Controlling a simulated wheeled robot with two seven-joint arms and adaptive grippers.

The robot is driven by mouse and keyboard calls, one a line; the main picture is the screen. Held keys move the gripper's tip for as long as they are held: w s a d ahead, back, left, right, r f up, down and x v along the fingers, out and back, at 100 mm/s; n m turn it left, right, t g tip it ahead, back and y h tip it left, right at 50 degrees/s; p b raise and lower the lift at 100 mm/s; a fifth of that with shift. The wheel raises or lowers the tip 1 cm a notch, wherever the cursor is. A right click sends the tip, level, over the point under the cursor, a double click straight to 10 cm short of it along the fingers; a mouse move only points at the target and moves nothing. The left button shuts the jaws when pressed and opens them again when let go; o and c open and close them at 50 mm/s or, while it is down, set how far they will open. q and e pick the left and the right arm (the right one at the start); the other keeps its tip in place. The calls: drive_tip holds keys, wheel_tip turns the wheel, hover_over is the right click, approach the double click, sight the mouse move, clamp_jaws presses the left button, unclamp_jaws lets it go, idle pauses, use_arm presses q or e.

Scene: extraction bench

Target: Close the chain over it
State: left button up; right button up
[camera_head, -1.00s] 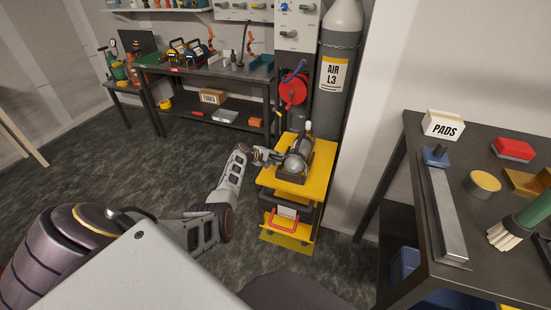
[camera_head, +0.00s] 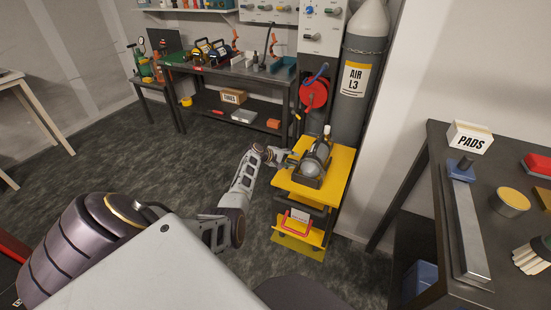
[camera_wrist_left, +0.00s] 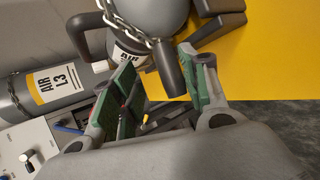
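A grey air cylinder (camera_head: 316,156) lies in a dark cradle on the yellow cart (camera_head: 344,162). In the left wrist view its rounded grey body (camera_wrist_left: 165,14) carries a metal chain (camera_wrist_left: 126,28) that hangs down one side. A dark rod-like handle (camera_wrist_left: 171,76) reaches between the fingers. My left gripper (camera_head: 279,157) is at the cylinder's left side. In the left wrist view the green-padded fingers (camera_wrist_left: 160,90) stand apart around the handle's end; a firm grip does not show. The chain's free end cannot be made out. My right gripper is out of view.
An upright AIR L3 cylinder (camera_head: 352,95) stands against the wall behind the cart, with a red hose reel (camera_head: 314,93) beside it. A dark table with a PADS box (camera_head: 470,138) is at the right.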

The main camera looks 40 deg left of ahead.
use_arm(q)
drive_tip(key=v, duration=1)
idle(0.5)
drive_tip(key=shift+s, duration=0.15)
drive_tip(key=shift+d, duration=0.15)
